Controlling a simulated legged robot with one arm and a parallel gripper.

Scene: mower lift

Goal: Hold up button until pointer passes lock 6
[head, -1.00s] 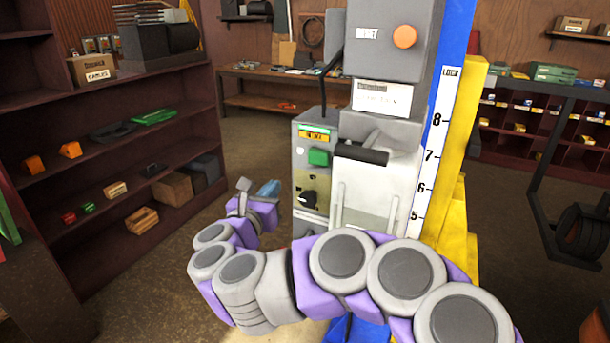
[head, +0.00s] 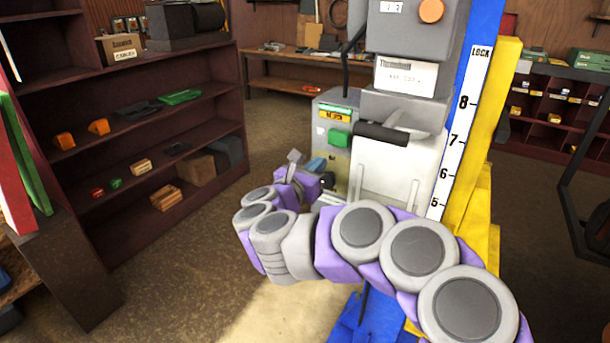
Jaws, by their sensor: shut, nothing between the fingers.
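The lift's grey control box (head: 332,112) stands at centre. A green button (head: 339,138) is on its front, below a yellow label. The lock scale (head: 461,125) runs up the blue post, with "LOCK" at its top and 8, 7, 6 and 5 downward. I cannot make out a pointer against it. My gripper (head: 300,161) is shut and empty, in front of the box's lower left edge. In the picture it is below and left of the green button, apart from it. The black knob seen earlier is hidden or unclear behind my gripper.
A black handle (head: 381,134) sticks out right of the green button. An orange button (head: 431,11) is on the upper grey box (head: 408,35). A dark red shelf (head: 150,95) with small parts stands left. Open floor (head: 225,225) lies between shelf and lift.

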